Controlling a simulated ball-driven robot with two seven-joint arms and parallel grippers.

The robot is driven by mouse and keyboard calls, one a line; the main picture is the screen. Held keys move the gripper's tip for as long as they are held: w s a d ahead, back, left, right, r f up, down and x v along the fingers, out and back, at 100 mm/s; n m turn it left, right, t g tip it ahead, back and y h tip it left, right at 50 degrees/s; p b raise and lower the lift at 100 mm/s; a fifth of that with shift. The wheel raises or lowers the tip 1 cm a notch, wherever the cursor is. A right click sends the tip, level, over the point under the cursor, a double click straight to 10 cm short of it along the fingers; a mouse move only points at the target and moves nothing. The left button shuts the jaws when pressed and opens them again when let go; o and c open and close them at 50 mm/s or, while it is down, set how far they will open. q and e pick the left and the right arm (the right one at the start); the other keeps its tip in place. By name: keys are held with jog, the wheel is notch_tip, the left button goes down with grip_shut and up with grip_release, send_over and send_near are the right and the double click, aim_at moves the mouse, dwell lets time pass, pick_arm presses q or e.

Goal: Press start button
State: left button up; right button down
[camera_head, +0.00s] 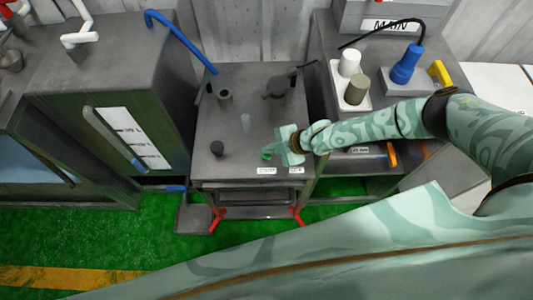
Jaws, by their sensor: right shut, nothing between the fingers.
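A grey machine cabinet (236,130) stands in the middle of the view. A small green spot, apparently the start button (267,156), shows on its top near the front edge, just left of my right gripper. Two small white labels (267,171) lie along the front edge; their print is too small to read surely. My right gripper (280,151) is shut and empty, above the cabinet top and very close to the green spot. I cannot tell whether it touches it. The gripper covers the area just right of the spot. My left gripper is out of view.
The cabinet top also carries a black knob (217,148) and a short grey pipe (225,98).

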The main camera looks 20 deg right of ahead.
aim_at(270, 156)
notch_tip(270, 156, up, 5)
jog(key=p, duration=0.3)
jog(key=shift+p, duration=0.4)
jog(key=shift+f, duration=0.1)
